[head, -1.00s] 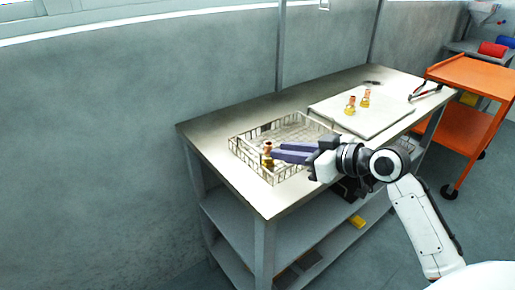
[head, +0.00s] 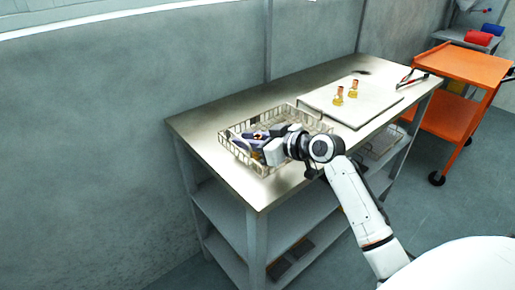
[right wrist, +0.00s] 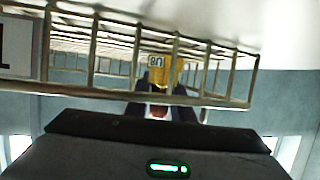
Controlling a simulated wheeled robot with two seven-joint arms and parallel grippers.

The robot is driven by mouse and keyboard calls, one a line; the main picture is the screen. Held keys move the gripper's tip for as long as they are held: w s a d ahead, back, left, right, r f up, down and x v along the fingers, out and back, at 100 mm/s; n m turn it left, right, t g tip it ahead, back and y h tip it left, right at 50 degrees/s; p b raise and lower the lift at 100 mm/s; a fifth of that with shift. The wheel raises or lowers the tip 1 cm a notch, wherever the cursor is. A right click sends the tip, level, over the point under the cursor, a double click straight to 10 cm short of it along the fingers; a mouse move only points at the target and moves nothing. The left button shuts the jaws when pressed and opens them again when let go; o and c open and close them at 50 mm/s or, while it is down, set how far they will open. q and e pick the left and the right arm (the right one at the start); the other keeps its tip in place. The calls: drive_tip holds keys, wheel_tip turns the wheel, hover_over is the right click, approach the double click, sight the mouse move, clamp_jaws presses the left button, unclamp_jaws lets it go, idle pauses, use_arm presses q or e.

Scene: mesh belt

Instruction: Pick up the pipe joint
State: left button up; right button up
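A pipe joint with a yellow body (right wrist: 158,75) and a copper-red end is in the wire basket (head: 228,146); the right wrist view shows a printed label on it. My right gripper (head: 257,138) reaches into the basket from the right, with its dark fingers on either side of the joint. In the right wrist view, the fingers (right wrist: 160,112) flank the copper-red end; whether they press on it is not clear. In the head view the fingers mostly cover this joint. Two more pipe joints, (head: 338,97) and (head: 353,88), stand upright on a white board. My left gripper is not in view.
The basket and the white board (head: 372,109) are on a metal workbench (head: 205,120). A tool with red handles (head: 411,80) lies by the board's far right. The bench's left end is bare. An orange cart (head: 462,68) stands to the right.

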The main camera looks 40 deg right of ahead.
clamp_jaws()
drive_tip(key=shift+r, duration=0.15)
